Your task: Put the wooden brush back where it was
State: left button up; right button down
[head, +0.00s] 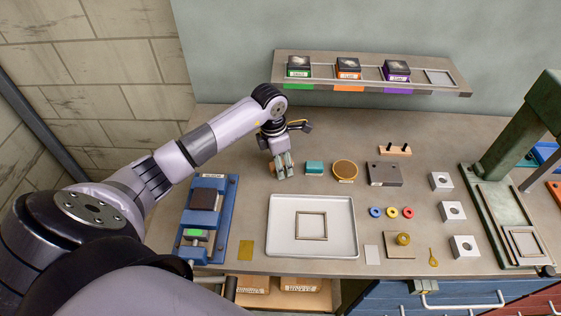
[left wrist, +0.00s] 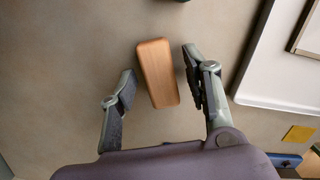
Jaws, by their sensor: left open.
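The wooden brush (left wrist: 158,73) shows in the left wrist view as a plain rounded wooden block on the grey bench top. It lies between the two fingers of my left gripper (left wrist: 160,66), with gaps on both sides, slightly tilted in the picture. In the head view my left gripper (head: 284,166) points down over the bench, behind the white tray, and hides most of the brush. A bit of brown wood (head: 272,167) shows beside its fingers. The gripper is open. I cannot tell its exact height above the bench. My right gripper is not in view.
A teal block (head: 314,168) and a round tan-topped disc (head: 345,170) stand just right of the gripper. The white tray (head: 347,247) with a square frame lies in front. A blue vise-like fixture (head: 222,236) is at left. A shelf (head: 437,92) hangs behind.

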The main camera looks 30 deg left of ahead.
pick_arm(q)
jog(key=shift+r, duration=0.3)
jog(key=shift+a+r, duration=0.1)
jog(key=shift+r, duration=0.15)
notch_tip(320, 180, up, 11)
jog(key=s+b, duration=0.1)
jog(key=b, duration=0.2)
jog(key=shift+a+b, duration=0.3)
jog(key=shift+a, duration=0.05)
jog(key=shift+r, duration=0.15)
